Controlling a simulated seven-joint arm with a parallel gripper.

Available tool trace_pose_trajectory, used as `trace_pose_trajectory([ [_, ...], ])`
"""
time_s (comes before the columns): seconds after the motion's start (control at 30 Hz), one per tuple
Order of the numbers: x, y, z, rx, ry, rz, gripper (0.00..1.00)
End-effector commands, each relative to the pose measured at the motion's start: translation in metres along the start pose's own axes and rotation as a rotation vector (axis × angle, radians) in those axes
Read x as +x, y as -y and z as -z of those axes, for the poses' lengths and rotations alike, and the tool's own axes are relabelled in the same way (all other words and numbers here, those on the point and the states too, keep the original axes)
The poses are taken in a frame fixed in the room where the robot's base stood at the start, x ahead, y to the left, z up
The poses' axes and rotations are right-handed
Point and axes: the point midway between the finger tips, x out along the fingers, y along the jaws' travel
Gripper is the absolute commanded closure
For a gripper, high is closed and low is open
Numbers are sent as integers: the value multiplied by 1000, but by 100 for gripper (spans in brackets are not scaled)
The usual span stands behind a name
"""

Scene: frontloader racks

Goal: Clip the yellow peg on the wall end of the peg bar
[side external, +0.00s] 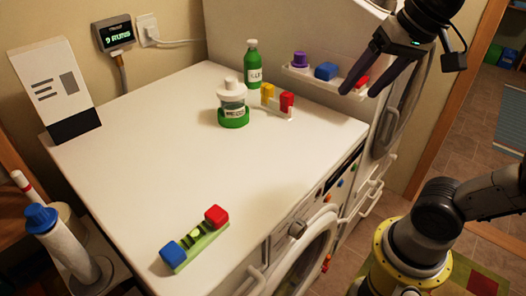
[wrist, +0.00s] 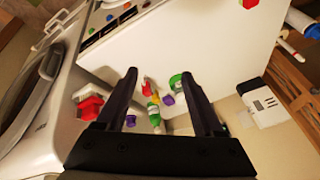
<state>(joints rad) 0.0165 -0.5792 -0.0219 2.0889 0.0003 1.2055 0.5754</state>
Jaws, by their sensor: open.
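The yellow peg (side external: 267,91) stands upright at the wall-side end of a small white peg bar (side external: 278,109) on the back part of the white machine top. A red peg (side external: 287,102) stands at the bar's other end. Whether the yellow peg is fully clipped on the bar, I cannot tell. My gripper (side external: 358,92) is open and empty, high above and right of the bar in the side view. It shows in the wrist view too (wrist: 158,77).
A white jar in a green ring (side external: 233,118) and a green bottle (side external: 252,65) stand close to the bar. A white ledge (side external: 300,74) at right holds purple, blue and red pieces. A green tray (side external: 203,246) with blue and red blocks lies in front. The middle top is clear.

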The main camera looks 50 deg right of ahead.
Motion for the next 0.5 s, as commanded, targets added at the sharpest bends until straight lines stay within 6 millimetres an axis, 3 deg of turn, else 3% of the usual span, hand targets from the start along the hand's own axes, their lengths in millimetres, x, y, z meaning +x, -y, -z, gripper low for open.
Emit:
trace_pose_trajectory([
  [0.03, 12, -11, -20, -73, -5, 7, 31],
  [0.1, 30, -23, -41, -178, -10, 13, 31],
  [0.23, 63, -41, -68, -357, -5, 10, 31],
  [0.33, 80, -46, -75, -479, -3, 9, 31],
  [0.5, 79, -41, -67, -582, -42, 20, 31],
])
